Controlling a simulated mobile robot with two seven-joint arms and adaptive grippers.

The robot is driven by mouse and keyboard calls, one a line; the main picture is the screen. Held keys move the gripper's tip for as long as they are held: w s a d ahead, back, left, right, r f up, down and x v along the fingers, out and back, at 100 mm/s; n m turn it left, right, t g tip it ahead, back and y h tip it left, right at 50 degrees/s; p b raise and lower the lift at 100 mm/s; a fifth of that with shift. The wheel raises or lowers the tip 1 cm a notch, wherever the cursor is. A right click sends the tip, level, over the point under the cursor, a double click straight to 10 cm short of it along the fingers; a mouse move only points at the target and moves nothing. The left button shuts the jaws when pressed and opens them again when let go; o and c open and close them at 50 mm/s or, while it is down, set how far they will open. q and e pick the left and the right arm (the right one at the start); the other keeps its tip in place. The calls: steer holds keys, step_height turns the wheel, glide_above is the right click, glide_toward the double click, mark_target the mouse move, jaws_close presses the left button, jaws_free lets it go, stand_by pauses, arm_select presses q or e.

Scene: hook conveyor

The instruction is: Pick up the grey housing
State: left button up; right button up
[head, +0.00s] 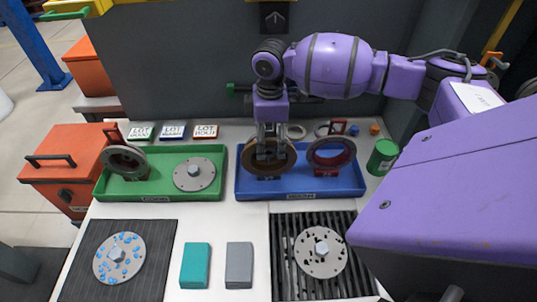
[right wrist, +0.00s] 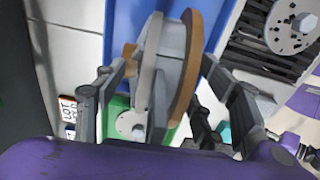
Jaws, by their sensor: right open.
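A ring-shaped housing (head: 251,166) with a brown front face stands upright in the blue tray (head: 352,188). In the right wrist view its grey body (right wrist: 150,75) and brown face (right wrist: 187,70) show edge-on. My right gripper (head: 269,150) points down over it. The fingers are open, one on each side of the ring, as the right wrist view (right wrist: 165,72) shows; I cannot tell if they touch it. A dark grey ring (head: 123,160) stands in the green tray (head: 208,152) at left. My left gripper is out of view.
A flanged disc (head: 194,174) lies in the green tray. Discs lie on the black mat (head: 78,252) and slatted rack (head: 284,220). A green can (head: 382,157) stands right. A wall is behind.

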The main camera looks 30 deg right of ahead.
steer(key=shift+c, duration=0.4)
jaws_close()
steer(key=shift+w+r, duration=0.1)
